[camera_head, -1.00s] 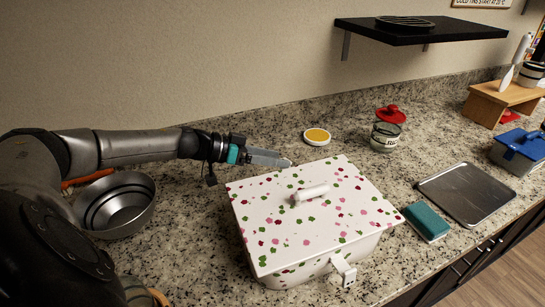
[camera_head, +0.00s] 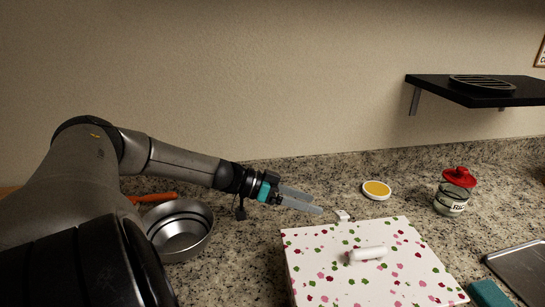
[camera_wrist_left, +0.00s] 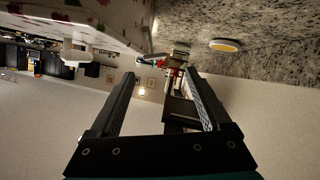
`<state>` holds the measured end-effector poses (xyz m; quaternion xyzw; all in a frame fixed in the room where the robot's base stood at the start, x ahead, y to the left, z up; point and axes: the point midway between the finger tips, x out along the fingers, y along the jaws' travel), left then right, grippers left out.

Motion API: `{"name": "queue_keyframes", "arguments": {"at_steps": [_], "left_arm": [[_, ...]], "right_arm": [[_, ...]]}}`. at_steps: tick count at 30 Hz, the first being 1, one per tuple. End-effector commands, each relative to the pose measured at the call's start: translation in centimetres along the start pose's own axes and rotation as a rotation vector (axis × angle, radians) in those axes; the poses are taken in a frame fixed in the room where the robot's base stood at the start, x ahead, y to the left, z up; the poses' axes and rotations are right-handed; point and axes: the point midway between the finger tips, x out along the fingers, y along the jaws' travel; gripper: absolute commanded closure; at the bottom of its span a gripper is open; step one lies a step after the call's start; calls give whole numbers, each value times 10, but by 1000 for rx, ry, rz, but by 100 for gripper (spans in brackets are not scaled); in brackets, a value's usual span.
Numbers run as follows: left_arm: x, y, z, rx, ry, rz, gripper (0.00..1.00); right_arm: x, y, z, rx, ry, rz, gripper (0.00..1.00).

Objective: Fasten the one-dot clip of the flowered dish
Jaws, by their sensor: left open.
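The flowered dish (camera_head: 330,265) is a white box with pink, red and green flowers and a white bar handle (camera_head: 367,254) on its lid. A small white clip (camera_head: 343,216) stands up at the lid's far edge; I cannot make out any dots on it. My left gripper (camera_head: 308,203) is open and empty, just left of this clip, with a small gap between them. In the left wrist view, the open fingers (camera_wrist_left: 162,85) have the dish (camera_wrist_left: 100,22) above them at upper left. The dish's front side is out of the head view. My right gripper is not in view.
A metal bowl (camera_head: 180,232) and an orange-handled item (camera_head: 155,197) lie left of the dish. A yellow-topped round lid (camera_head: 377,189) and a glass jar with red lid (camera_head: 452,195) stand behind it. A teal sponge (camera_head: 488,294) and metal tray (camera_head: 525,268) lie right. A black shelf (camera_head: 480,92) hangs above.

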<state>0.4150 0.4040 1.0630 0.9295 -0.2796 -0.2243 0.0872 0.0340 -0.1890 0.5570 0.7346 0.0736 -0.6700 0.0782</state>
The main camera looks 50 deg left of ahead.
Motion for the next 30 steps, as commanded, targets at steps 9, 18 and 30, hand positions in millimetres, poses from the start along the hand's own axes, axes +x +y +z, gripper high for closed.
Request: {"name": "queue_keyframes", "arguments": {"at_steps": [9, 18, 30], "left_arm": [[-51, 0, -3, 1, -4, -4, 19], [-84, 0, -2, 3, 1, -2, 19], [-86, -1, 0, 3, 2, -3, 19]], "right_arm": [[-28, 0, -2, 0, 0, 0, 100], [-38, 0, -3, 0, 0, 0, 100], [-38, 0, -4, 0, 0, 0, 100]]}}
